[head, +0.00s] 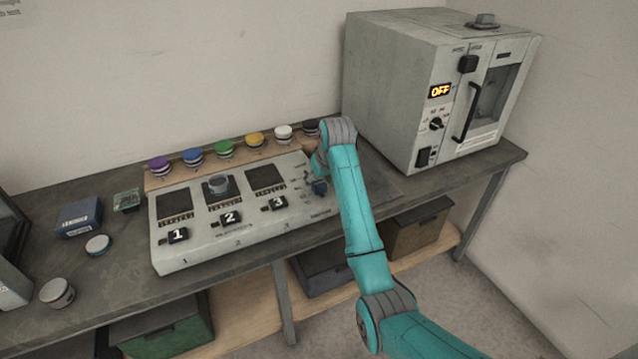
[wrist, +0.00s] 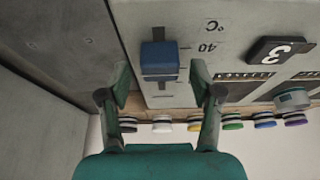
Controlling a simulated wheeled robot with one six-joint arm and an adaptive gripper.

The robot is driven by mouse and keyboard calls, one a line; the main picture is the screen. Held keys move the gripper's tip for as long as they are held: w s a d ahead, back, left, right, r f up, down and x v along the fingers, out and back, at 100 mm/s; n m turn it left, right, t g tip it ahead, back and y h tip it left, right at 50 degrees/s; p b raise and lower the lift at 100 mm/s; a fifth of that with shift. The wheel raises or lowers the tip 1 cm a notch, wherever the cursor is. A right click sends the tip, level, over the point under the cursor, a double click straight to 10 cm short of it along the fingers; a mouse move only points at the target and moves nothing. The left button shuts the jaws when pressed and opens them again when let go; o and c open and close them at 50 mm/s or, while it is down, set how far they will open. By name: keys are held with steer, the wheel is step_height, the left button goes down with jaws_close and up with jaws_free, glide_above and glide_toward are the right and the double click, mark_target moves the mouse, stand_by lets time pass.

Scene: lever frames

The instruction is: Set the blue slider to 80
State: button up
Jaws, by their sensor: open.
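The blue slider (wrist: 160,58) is a small block on the grey panel (wrist: 225,18), seen between my open fingers in the wrist view. The 80 mark is not readable. My gripper (wrist: 160,90) is open and empty, with one finger to each side of the slider in the picture; contact cannot be told. In the head view the blue slider (head: 319,187) shows at the panel's right end, just below my gripper (head: 317,168), which is partly hidden by my arm.
The panel has three numbered bays, with a metal cup (head: 218,184) in the middle one. Several colored-lid jars, such as the green one (head: 224,148), stand behind it. A grey oven (head: 400,85) reading OFF stands to the right. A blue box (head: 78,218) lies at left.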

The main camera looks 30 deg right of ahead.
mark_target(306, 173)
steer(key=shift+w+f, duration=0.25)
steer(key=shift+f, duration=0.35)
jaws_close()
steer(key=shift+w+d, duration=0.2)
steer(key=shift+w, duration=1.15)
steer(key=shift+w+d, duration=0.15)
steer(key=shift+w, duration=1.25)
steer(key=shift+w+d, duration=0.2)
steer(key=shift+w, duration=1.15)
jaws_free()
steer(key=shift+w, duration=0.1)
steer(key=shift+r, duration=0.1)
steer(key=v, duration=1.1)
steer(key=shift+s+r, duration=0.25)
steer(key=shift+r, duration=0.1)
